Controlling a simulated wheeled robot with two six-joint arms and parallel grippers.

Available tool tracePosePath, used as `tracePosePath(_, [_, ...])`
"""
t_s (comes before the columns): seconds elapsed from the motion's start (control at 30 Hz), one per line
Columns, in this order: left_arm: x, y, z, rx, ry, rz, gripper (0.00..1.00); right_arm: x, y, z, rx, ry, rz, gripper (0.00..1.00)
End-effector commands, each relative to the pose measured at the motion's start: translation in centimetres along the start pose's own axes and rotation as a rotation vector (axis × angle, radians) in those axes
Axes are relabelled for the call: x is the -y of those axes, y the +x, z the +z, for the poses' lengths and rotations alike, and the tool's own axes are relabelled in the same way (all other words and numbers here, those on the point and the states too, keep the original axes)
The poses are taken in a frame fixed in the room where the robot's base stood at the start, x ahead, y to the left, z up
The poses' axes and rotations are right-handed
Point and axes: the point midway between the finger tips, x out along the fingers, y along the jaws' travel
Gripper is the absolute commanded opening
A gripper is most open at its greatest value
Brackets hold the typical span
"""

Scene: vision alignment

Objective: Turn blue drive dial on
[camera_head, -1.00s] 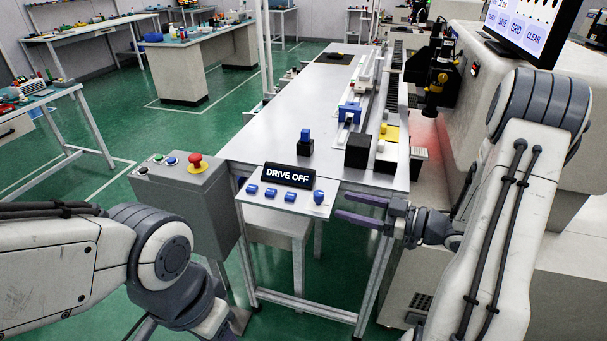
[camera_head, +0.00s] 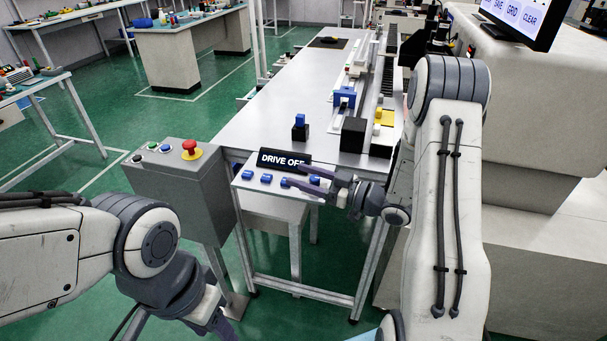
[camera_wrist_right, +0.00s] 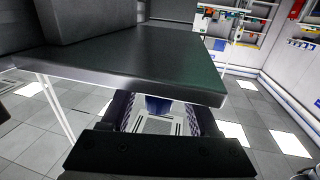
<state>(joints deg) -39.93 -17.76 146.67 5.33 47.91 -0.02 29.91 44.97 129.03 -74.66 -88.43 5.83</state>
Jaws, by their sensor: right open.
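The blue drive dial (camera_head: 314,180) is at the right end of the pale control panel (camera_head: 276,188) on the bench's front edge. The sign (camera_head: 283,159) behind it reads "DRIVE OFF". My right gripper (camera_head: 294,175) is open, its dark fingers reaching left over the panel, one on the far side and one on the near side of the dial. In the right wrist view the blue dial (camera_wrist_right: 157,104) shows between the fingers, partly covered by a dark edge; contact cannot be told. My left gripper (camera_head: 222,325) is partly visible at the bottom edge, its jaws unclear.
A grey box with a red emergency button (camera_head: 190,150) stands to the left. A black block with a blue top (camera_head: 300,128) and a black cube (camera_head: 354,135) stand on the bench (camera_head: 262,120).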

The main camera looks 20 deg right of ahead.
Motion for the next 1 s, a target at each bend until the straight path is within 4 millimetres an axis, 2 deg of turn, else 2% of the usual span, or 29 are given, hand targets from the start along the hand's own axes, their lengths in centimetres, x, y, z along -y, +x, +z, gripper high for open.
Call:
tracePosePath(0.23, [0.0,0.0,0.0,0.0,0.0,0.0,0.5,0.0,0.1,0.0,0.0,0.0,0.0,0.61])
tracePosePath(0.27, [0.0,0.0,0.0,0.0,0.0,0.0,0.5,0.0,0.1,0.0,0.0,0.0,0.0,0.54])
tracePosePath(0.4, [0.0,0.0,0.0,0.0,0.0,0.0,0.5,0.0,0.1,0.0,0.0,-0.001,0.0,0.0])
tracePosePath(0.73, [0.0,0.2,0.0,0.0,0.0,0.0,0.5,0.0,0.1,0.0,0.0,-0.001,0.022,0.0])
tracePosePath(1.0, [0.1,1.0,0.1,0.0,0.0,0.0,0.5,-0.3,0.1,0.2,0.001,0.001,0.158,0.0])
